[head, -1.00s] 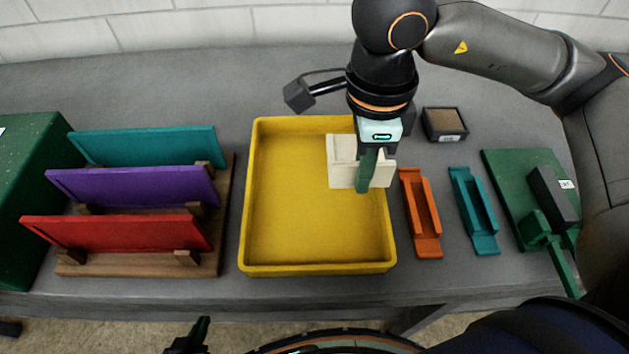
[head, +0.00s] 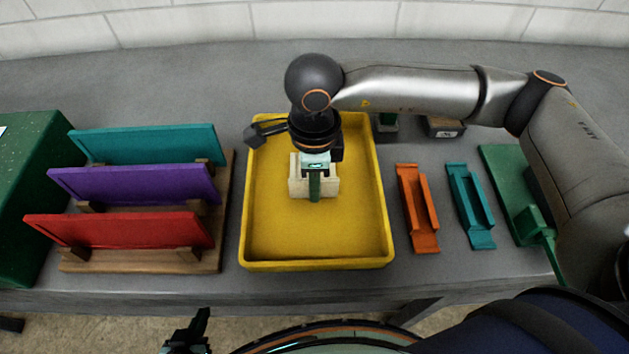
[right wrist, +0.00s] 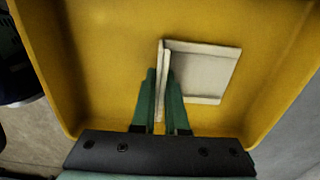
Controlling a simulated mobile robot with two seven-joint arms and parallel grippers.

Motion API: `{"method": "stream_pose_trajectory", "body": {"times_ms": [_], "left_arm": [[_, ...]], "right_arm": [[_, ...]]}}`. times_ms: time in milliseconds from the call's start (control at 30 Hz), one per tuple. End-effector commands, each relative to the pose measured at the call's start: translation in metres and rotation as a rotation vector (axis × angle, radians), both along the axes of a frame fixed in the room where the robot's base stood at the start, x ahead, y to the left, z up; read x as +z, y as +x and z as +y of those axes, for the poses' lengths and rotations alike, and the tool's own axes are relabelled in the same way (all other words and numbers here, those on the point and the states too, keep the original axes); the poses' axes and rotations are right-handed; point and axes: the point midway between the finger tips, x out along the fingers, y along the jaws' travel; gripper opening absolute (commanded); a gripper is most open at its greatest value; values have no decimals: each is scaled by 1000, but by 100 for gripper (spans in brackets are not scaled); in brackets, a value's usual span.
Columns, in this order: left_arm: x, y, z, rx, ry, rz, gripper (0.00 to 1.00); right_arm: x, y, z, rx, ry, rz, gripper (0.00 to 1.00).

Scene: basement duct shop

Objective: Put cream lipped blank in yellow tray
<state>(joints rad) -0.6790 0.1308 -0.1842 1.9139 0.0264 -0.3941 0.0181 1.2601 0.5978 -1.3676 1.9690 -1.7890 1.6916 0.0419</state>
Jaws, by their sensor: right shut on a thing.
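The cream lipped blank (head: 298,184) is over the yellow tray (head: 320,250), inside its rim outline, in the head view. My right gripper (head: 315,188) is shut on the blank's upright lip and partly hides it. In the right wrist view the lip stands between the two green fingers, and the blank's flat cream plate (right wrist: 200,75) spreads to the right above the yellow floor. I cannot tell whether it touches that floor. My left gripper (head: 200,328) shows dark at the bottom edge, away from the tray; its jaw opening is unclear.
A wooden rack (head: 140,262) with teal, purple and red panels stands left of the tray. An orange channel piece (head: 418,210) and a teal one (head: 471,208) lie right of it. A dark box (head: 443,128) sits behind them, and a green board (head: 510,185) lies farther right.

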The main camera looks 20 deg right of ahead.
Motion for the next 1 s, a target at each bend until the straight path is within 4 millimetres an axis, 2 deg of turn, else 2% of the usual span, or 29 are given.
{"method": "stream_pose_trajectory", "body": {"times_ms": [200, 233, 467, 833, 1000], "left_arm": [[-5, 0, 0, 0, 0, -1, 0], [-3, 0, 0, 0, 0, -1, 0], [-3, 0, 0, 0, 0, -1, 0], [2, 1, 0, 0, 0, -1, 0], [-1, 1, 0, 0, 0, -2, 0]], "right_arm": [[-3, 0, 0, 0, 0, 0, 0], [-2, 0, 0, 0, 0, 0, 15], [-1, 0, 0, 0, 0, 0, 40], [4, 0, 0, 0, 1, -1, 41], [34, 1, 0, 1, 2, -5, 41]]}}
